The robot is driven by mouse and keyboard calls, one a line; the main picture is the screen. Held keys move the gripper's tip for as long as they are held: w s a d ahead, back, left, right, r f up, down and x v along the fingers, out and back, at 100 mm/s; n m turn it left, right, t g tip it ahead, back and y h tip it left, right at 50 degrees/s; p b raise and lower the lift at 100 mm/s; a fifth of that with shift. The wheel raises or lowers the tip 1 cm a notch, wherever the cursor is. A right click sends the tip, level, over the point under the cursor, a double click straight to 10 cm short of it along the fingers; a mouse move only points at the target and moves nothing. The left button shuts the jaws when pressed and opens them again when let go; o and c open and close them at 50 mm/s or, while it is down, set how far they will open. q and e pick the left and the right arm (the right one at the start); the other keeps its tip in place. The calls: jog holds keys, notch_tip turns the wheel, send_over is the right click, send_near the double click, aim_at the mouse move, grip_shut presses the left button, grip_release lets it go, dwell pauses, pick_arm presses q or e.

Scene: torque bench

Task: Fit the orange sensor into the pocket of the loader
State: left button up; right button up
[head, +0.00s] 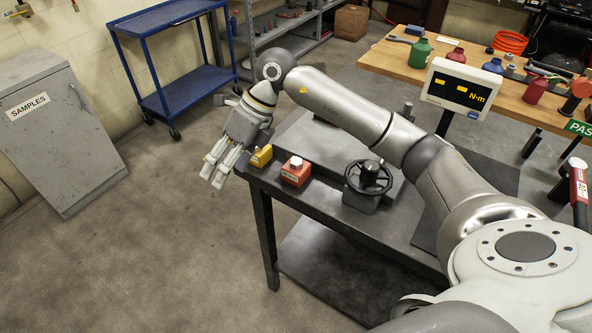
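A yellow-amber block (261,155) with a dark end sits at the left corner of the grey bench. A red-orange block (295,174) with a pale label and a grey top piece sits to its right. I cannot tell for certain which is the orange sensor. The loader (362,199), a dark body with a black handwheel on top, stands farther right near the bench's front edge. Its pocket cannot be made out. My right gripper (213,172) hangs down left of the bench corner, apart from both blocks. Its fingers look spread and empty. My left gripper is out of view.
My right arm stretches across the bench, hiding part of its top. A digital display (459,86) stands behind the arm. A wooden bench (395,58) with bottles and tools is at the back right. A blue cart (160,105) and grey cabinet (55,140) stand left. Open floor lies front left.

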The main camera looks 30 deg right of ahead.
aim_at(296, 160)
jog(key=d+r+h, duration=0.1)
jog(key=d+h, duration=0.1)
jog(key=d, duration=0.3)
jog(key=d+r+m+h, duration=0.1)
jog(key=d+h, duration=0.1)
jog(key=d, duration=0.3)
jog(key=d+r+m+h, duration=0.1)
jog(key=d+h, duration=0.1)
jog(key=d, duration=0.3)
jog(key=shift+d+g, duration=0.25)
jog(key=shift+g, duration=0.15)
jog(key=shift+h, duration=0.3)
jog(key=f, duration=0.2)
jog(key=d+f+p, duration=0.1)
jog(key=f, duration=0.1)
jog(key=shift+s+f, duration=0.2)
jog(key=shift+f, duration=0.2)
jog(key=f, duration=0.1)
jog(key=f+p, duration=0.1)
jog(key=f, duration=0.1)
jog(key=f+p, duration=0.1)
jog(key=f, duration=0.1)
jog(key=shift+s, duration=0.4)
jog(key=shift+f, duration=0.35)
jog(key=shift+c, duration=0.4)
grip_shut()
jog(key=shift+w+r, duration=0.1)
